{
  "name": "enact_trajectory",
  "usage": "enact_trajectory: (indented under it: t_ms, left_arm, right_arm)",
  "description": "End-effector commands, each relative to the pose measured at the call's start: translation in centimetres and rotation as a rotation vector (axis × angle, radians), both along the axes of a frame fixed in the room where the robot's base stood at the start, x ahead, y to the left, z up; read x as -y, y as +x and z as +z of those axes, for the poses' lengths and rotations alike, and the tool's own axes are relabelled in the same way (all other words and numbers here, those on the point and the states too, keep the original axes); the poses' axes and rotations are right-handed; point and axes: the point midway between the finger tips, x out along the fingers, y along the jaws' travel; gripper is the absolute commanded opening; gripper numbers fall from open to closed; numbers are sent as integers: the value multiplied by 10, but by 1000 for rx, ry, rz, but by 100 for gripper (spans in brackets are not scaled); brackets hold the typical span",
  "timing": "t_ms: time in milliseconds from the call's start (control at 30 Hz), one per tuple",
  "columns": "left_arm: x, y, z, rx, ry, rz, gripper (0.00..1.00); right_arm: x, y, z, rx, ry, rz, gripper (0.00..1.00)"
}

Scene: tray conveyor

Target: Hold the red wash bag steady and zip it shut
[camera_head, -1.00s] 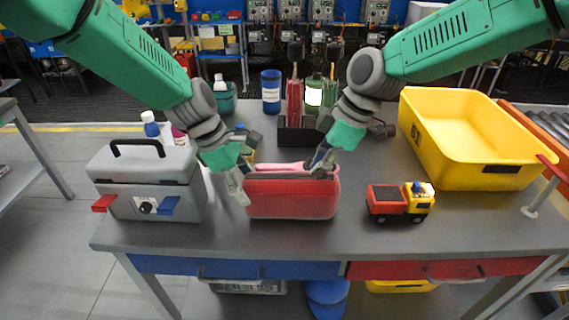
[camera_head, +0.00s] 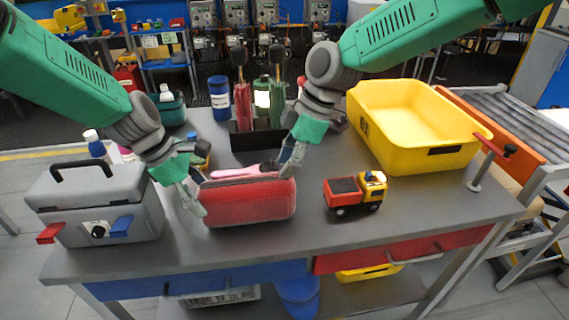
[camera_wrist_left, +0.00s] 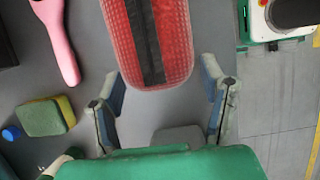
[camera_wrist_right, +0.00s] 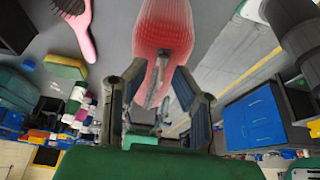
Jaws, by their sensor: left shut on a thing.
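The red wash bag (camera_head: 250,206) lies on the grey table, its long side facing me. A dark zip strip (camera_wrist_left: 143,40) runs along its top in the left wrist view. My left gripper (camera_head: 194,201) is at the bag's left end. In the left wrist view its fingers (camera_wrist_left: 158,72) stand one on each side of that end, shut on it. My right gripper (camera_head: 290,160) is low at the right end. In the right wrist view its fingertips (camera_wrist_right: 160,72) converge at the bag's end with a gap between them; whether they grip the zip pull is unclear.
A pink hairbrush (camera_head: 235,172) lies behind the bag. A grey toolbox (camera_head: 95,205) stands to the left, a toy truck (camera_head: 355,192) to the right. A yellow bin (camera_head: 420,150) is at the back right, with a dark bottle holder (camera_head: 258,138) behind. The table in front is clear.

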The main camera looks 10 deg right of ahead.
Motion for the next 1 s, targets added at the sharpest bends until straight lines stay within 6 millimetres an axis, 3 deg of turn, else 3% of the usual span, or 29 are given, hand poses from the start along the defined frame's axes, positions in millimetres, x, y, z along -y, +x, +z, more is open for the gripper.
enact_trajectory:
  t_ms: [500, 700, 1000]
  left_arm:
    - [2, -1, -1, -3, -2, -1, 21]
    - [2, -1, -1, -2, -2, -1, 21]
    - [2, 0, -1, -1, -2, 0, 21]
  right_arm:
    - [36, 2, 90, 3, 0, -2, 24]
    - [41, 1, 103, 1, -1, -2, 24]
    - [42, 1, 103, 1, -1, -2, 24]
